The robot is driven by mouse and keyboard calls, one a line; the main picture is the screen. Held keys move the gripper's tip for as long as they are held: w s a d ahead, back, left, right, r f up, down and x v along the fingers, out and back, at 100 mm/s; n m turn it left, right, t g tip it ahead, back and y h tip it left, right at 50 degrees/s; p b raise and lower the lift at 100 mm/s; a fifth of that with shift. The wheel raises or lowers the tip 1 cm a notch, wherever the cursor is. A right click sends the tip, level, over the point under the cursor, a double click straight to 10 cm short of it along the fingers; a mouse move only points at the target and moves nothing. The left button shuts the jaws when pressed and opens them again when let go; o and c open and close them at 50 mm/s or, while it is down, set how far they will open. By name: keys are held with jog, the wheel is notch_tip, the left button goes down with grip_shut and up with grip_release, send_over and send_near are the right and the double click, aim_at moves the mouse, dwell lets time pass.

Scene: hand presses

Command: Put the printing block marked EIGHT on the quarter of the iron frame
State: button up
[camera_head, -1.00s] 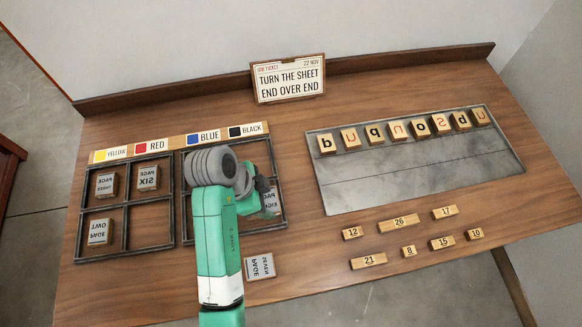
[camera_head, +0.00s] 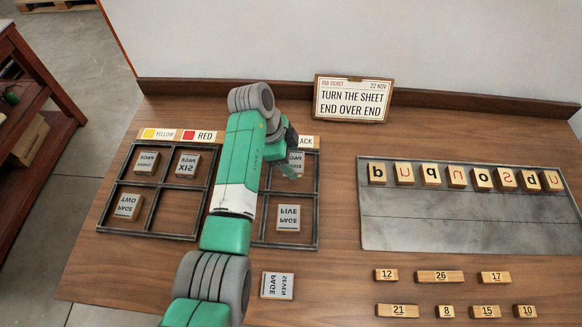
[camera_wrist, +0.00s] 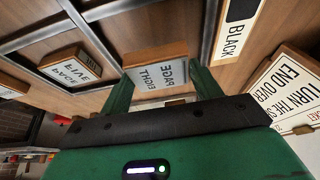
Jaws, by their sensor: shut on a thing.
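The printing block marked EIGHT (camera_wrist: 160,72) is between the two fingers of my gripper (camera_wrist: 162,88) in the wrist view. My gripper is shut on it. In the head view the block (camera_head: 296,160) shows beside my gripper (camera_head: 291,168), at the upper right quarter of the right iron frame (camera_head: 317,205), below the BLACK label. I cannot tell whether the block touches the frame's floor. The block marked FIVE (camera_head: 288,217) lies in the lower right quarter. My arm hides the right frame's left quarters.
The left iron frame (camera_head: 150,193) holds blocks THREE, SIX and TWO; its lower right quarter is bare. The SEVEN block (camera_head: 277,285) lies on the table in front. A job ticket (camera_head: 352,98) stands behind. A letter tray (camera_head: 455,220) and several number pieces are right.

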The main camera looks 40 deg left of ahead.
jog(key=shift+f+b, duration=0.75)
jog(key=shift+f, duration=1)
jog(key=shift+f, duration=0.15)
jog(key=o, duration=1)
jog(key=shift+o, duration=0.2)
jog(key=p+v, duration=0.3)
jog(key=v, duration=0.9)
